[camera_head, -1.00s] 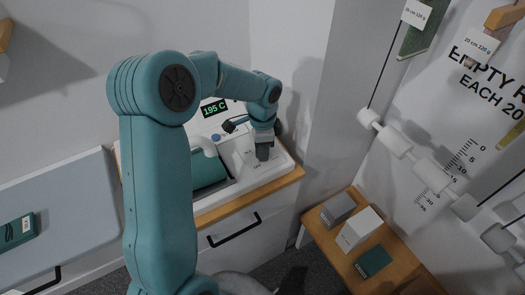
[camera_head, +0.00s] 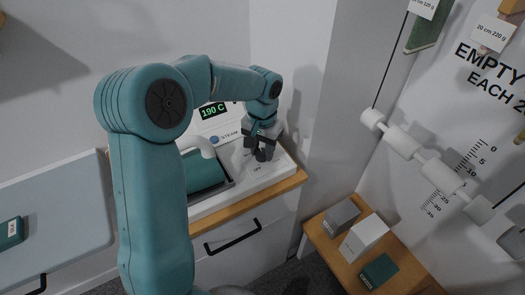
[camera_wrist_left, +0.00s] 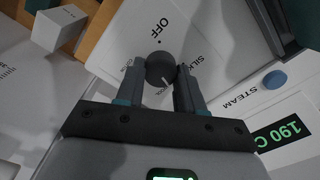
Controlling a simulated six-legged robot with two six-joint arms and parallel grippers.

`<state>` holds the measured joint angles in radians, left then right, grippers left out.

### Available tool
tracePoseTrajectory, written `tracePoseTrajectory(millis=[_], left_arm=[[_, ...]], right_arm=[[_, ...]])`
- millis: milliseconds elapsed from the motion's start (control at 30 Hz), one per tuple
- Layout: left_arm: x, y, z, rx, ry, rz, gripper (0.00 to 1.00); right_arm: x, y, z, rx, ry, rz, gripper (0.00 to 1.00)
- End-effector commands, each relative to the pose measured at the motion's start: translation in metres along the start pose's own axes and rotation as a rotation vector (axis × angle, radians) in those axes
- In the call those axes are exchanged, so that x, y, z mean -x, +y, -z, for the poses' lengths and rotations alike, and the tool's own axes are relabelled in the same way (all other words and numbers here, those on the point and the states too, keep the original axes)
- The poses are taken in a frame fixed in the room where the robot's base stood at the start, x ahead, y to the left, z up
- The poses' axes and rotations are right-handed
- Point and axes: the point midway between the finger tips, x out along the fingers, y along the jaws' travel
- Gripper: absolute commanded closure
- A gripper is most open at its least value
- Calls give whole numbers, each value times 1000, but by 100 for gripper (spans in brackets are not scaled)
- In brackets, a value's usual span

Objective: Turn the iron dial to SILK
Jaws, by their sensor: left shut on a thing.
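The iron dial (camera_wrist_left: 160,69) is a round dark grey knob on a white panel, between the fingers of my left gripper (camera_wrist_left: 160,88) in the left wrist view. The gripper is shut on it. A short pale pointer mark on the dial faces the lower right in that view. OFF is printed above the dial, and SILK (camera_wrist_left: 194,66) is partly visible at its right, beside a finger. Other labels around the dial are partly covered. In the head view, my left gripper (camera_head: 262,149) reaches down at the right end of the white station and hides the dial. My right gripper is out of view.
A green display (camera_head: 212,111) reads 190 C. A blue STEAM button (camera_wrist_left: 272,81) sits beside the dial panel. A white curved handle (camera_head: 200,145) and teal surface stand left of my gripper. The wall is close at right, and boxes stand on a low wooden table (camera_head: 338,262).

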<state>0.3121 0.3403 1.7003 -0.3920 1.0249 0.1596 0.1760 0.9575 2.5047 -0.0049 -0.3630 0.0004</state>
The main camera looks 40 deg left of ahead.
Motion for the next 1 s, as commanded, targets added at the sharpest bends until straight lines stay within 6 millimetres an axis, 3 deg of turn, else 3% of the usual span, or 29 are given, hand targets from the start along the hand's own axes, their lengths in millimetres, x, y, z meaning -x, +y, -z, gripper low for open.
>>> tracePoseTrajectory(millis=[700,1000], left_arm=[[0,-2,0,669,2,0,93],[0,-2,-1,880,2,0,93]], right_arm=[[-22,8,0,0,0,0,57],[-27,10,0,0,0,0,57]])
